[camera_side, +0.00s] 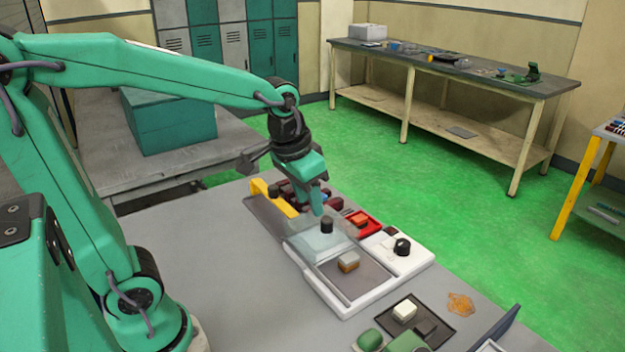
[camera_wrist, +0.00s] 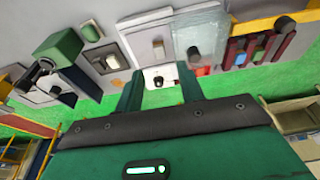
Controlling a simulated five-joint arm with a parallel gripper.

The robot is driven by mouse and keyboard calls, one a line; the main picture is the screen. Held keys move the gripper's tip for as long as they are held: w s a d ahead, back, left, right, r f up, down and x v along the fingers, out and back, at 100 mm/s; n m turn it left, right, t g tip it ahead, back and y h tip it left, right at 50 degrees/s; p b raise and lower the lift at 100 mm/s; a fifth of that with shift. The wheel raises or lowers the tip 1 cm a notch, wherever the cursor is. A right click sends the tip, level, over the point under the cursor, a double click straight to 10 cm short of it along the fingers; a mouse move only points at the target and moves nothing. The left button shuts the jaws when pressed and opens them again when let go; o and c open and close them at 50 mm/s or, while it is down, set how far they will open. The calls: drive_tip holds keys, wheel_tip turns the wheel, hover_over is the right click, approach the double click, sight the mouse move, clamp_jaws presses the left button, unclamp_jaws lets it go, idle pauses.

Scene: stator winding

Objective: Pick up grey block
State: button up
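My gripper (camera_side: 319,205) hangs above the box with the clear cover. In the wrist view my gripper (camera_wrist: 160,92) has its two fingers apart, with nothing between them. I cannot tell which is the named grey block.
A black knob (camera_side: 327,225) stands on the clear cover (camera_side: 312,241), close below my fingertips. The white box (camera_side: 345,305) has another black knob (camera_side: 402,246). A red tray (camera_side: 365,225) and yellow bar (camera_side: 272,196) lie behind. The grey table (camera_side: 225,275) is clear at left.

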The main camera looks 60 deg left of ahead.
sight(351, 256)
drive_tip(key=w+f+g, duration=0.1)
drive_tip(key=w+f, duration=0.2)
drive_tip(key=w+d+f+g, duration=0.1)
drive_tip(key=w+f, duration=0.3)
drive_tip(key=w+f+g, duration=0.1)
drive_tip(key=w+f, duration=0.2)
drive_tip(key=shift+w+d+f, duration=0.15)
drive_tip(key=shift+w+f, duration=0.1)
drive_tip(key=shift+w, duration=0.05)
drive_tip(key=shift+f, duration=0.1)
drive_tip(key=shift+f, duration=3.8)
drive_tip(key=c, duration=0.8)
